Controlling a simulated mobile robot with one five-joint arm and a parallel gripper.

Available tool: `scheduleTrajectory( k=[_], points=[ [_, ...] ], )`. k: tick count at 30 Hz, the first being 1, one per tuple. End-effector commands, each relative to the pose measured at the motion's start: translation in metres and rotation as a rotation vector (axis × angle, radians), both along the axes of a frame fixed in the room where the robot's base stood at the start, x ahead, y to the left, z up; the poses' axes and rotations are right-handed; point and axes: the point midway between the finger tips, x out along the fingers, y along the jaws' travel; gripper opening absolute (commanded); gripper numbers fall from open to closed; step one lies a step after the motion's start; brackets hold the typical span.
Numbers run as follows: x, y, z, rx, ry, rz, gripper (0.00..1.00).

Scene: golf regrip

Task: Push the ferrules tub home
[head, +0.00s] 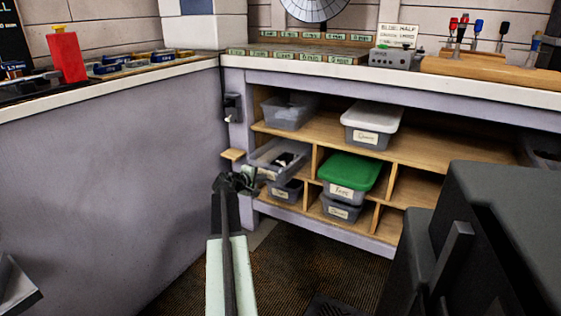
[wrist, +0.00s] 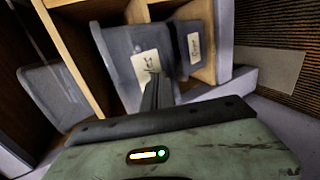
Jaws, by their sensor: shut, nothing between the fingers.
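A grey open tub (head: 290,150) with dark and white contents sits in the left middle compartment of the shelf unit. It sticks out past the shelf's front edge and looks slightly tilted. In the wrist view its front (wrist: 125,60) carries a white label that my fingers partly cover, so I cannot read whether it says ferrules. My gripper (head: 252,178) is at the left front of this tub. In the wrist view my gripper (wrist: 155,90) is shut and empty, its fingertips over the label; I cannot tell whether they touch it.
A lower labelled tub (head: 287,191) sits directly below. Another open tub (head: 289,112) is on the upper shelf. A green-lidded tub (head: 350,172) stands to the right beyond a wooden divider (head: 316,162). A small wooden ledge (head: 233,154) juts out at the left.

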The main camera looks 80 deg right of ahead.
Motion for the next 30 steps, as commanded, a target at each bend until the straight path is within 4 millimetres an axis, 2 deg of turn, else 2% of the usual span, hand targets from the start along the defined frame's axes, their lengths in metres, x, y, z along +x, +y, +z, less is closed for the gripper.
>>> scheduleTrajectory(
  k=[13, 30],
  points=[
    [0.0, -0.001, 0.0, 0.0, 0.0, -0.001, 0.0],
    [-0.006, -0.023, 0.0, 0.0, -0.001, -0.001, 0.0]
  ],
)
